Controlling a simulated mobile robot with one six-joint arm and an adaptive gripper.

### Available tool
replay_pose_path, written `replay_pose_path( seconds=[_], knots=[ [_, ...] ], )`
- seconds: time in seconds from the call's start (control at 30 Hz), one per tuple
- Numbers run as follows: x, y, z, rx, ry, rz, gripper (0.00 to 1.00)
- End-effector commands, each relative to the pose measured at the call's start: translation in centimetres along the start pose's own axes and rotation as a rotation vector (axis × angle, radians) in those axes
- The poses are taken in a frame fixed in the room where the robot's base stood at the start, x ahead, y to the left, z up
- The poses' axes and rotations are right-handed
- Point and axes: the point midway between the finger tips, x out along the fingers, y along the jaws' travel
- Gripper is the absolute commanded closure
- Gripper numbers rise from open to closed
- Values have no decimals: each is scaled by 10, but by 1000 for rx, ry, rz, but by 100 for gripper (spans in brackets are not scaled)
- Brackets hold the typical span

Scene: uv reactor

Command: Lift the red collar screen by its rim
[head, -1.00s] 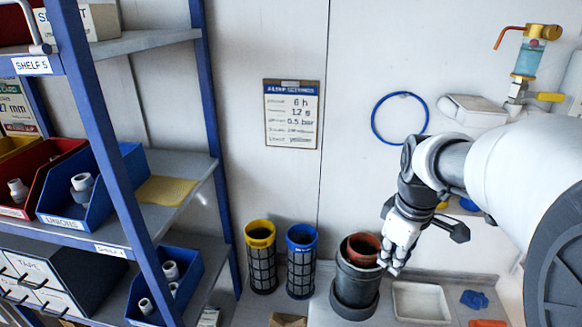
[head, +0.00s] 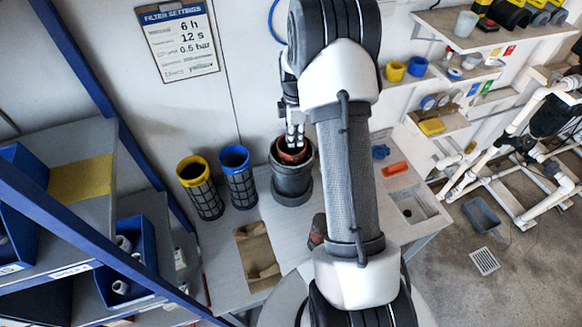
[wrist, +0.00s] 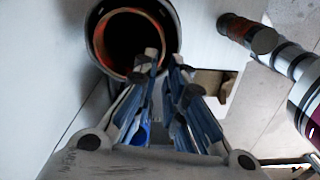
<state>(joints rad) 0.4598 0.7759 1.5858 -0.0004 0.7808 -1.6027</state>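The red collar screen (head: 293,155) sits inside a dark grey round pot (head: 291,186) on the bench, with only its reddish top rim and dark hollow showing. In the wrist view the rim of the red collar screen (wrist: 104,38) shows as a ring inside the pot's edge. My gripper (wrist: 164,58) points at the ring's near right side. One fingertip overlaps the ring's opening and the other lies just outside the red rim, with a gap between them. In the head view my gripper (head: 294,138) is just above the pot; contact with the rim cannot be told.
Yellow-topped (head: 195,180) and blue-topped (head: 238,170) mesh filters stand left of the pot. A brown open box (head: 257,262) lies in front. A small sink (head: 412,207) and an orange block (head: 395,169) are to the right. A blue-framed shelf (head: 100,110) stands at left.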

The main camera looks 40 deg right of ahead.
Motion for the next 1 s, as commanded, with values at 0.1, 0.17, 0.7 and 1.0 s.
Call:
replay_pose_path(
  seconds=[0.1, 0.17, 0.7, 1.0],
  knots=[
    [21, 0, 0, 0, 0, -2, 89],
    [28, 0, 0, 0, 0, -2, 89],
    [88, 0, 0, 1, 0, 0, 89],
    [92, 0, 0, 1, 0, 2, 89]
  ],
)
